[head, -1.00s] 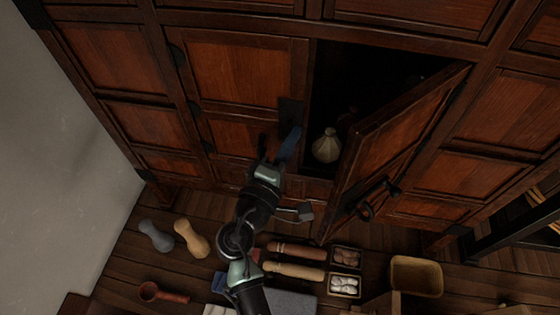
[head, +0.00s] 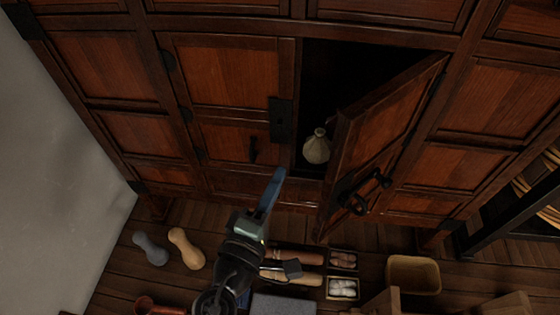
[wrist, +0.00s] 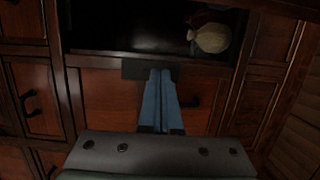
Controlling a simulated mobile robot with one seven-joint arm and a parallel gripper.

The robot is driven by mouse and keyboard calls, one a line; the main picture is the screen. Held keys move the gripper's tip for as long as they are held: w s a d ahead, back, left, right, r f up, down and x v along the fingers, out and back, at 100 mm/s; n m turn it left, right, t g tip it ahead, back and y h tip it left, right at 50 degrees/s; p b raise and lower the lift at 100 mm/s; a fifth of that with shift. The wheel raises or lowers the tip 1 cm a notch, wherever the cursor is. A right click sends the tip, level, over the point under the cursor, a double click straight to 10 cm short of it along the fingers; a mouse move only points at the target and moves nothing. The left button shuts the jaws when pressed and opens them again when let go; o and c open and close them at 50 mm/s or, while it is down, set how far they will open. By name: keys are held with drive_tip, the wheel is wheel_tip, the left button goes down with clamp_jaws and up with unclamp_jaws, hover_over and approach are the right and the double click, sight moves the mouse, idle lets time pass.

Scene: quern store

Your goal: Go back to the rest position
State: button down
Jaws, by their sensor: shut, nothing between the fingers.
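My gripper (head: 273,186) is in front of the wooden cabinet, low and left of its open door. Its blue fingers are together with nothing between them. The wrist view shows the shut fingers (wrist: 160,98) pointing at the cabinet front, below the dark opening. The cabinet (head: 225,75) has its right door (head: 385,120) swung outward, with a black handle (head: 362,193) on it. The left door (head: 228,140) is shut.
A dark rack (head: 510,216) stands at right. A grey wall (head: 55,180) is at left.

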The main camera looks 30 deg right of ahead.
drive_tip(key=shift+s+a+r, duration=0.1)
drive_tip(key=shift+s+a, duration=0.4)
drive_tip(key=shift+s, duration=0.25)
drive_tip(key=shift+s+a, duration=0.5)
drive_tip(key=shift+s, duration=0.25)
